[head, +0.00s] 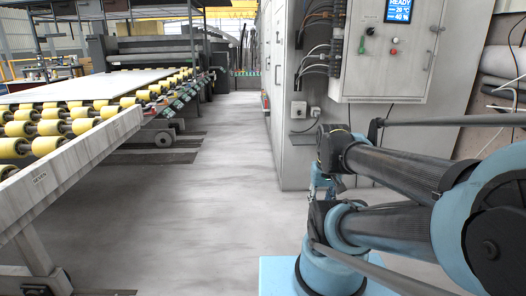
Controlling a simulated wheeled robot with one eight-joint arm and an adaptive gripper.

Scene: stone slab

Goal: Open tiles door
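No door marked for tiles can be made out. A white control cabinet (398,75) at the upper right has a closed front panel with a lit display (399,11), a green knob, a red button and what look like keys near its right edge. My arm is folded in the lower right, in front of the cabinet's foot. At its far end a small blue-grey part hangs down, which seems to be my gripper (322,180). It is too small and too hidden by my arm to tell whether it is open or shut. No object shows in it.
A roller conveyor (95,148) with yellow rollers and a large pale slab (85,84) runs along the left. A tall grey cabinet wall (286,110) carries cables and small boxes. Rolled material (503,65) is at the far right. The concrete aisle (222,170) between is clear.

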